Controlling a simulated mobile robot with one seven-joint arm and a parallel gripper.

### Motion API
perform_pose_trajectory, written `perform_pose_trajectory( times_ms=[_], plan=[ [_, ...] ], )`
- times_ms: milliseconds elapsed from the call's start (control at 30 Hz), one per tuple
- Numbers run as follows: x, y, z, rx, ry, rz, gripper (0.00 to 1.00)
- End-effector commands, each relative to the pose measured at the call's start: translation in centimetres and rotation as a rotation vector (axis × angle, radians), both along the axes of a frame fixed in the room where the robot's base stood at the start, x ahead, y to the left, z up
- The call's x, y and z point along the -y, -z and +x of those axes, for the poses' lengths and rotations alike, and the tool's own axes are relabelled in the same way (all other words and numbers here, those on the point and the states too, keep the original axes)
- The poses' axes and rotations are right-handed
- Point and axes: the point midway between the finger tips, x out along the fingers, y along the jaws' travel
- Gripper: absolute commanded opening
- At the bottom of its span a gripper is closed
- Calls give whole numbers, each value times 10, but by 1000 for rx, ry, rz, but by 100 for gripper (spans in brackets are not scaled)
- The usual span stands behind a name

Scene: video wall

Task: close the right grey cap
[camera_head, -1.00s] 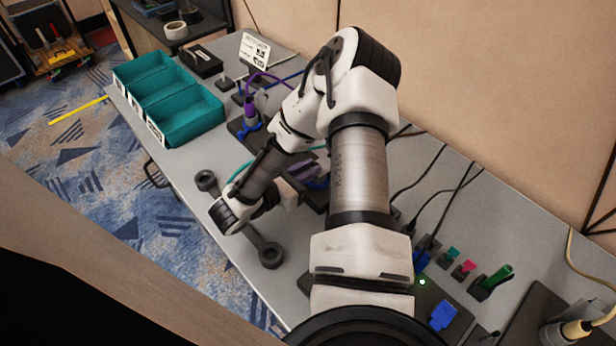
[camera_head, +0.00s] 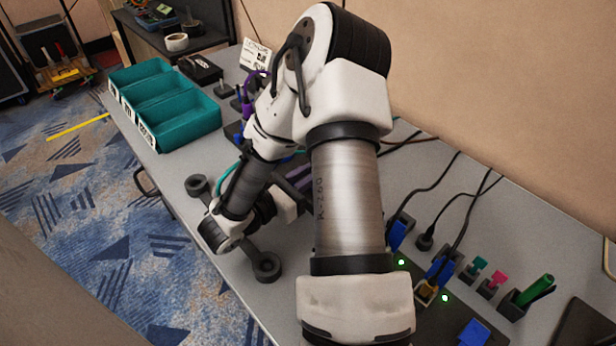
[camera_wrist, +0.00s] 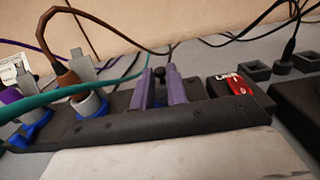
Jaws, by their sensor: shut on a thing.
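In the wrist view, a grey cap (camera_wrist: 82,66) stands open behind a socket with a blue base (camera_wrist: 90,106), where a plug with a brown cable (camera_wrist: 68,80) sits. A second grey cap (camera_wrist: 18,77) stands open further left, beside a purple plug (camera_wrist: 8,96). My gripper (camera_wrist: 163,82) has two purple-grey fingers close together, right of both caps. It is shut on a small dark thing (camera_wrist: 159,75), mostly hidden between the fingers. In the head view, my arm covers the sockets, and my gripper (camera_head: 298,178) shows only in part.
A red switch (camera_wrist: 240,86) sits right of the fingers. A teal cable (camera_wrist: 115,84) crosses near the brown plug. In the head view, teal bins (camera_head: 180,122) stand at the table's left; several coloured plugs, a green one (camera_head: 535,290) among them, and black cables lie right.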

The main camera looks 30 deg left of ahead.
Motion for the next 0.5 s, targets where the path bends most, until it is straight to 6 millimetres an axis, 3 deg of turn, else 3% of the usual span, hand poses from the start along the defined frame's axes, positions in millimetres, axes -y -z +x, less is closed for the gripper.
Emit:
perform_pose_trajectory(
  times_ms=[267, 300, 433, 500],
  plan=[
    [0, 2, -1, -6, 0, -2, 0],
    [0, 2, -1, -6, 0, -2, 17],
    [0, 2, -1, -5, 0, -2, 34],
    [0, 1, 0, -4, 0, -2, 36]
  ],
)
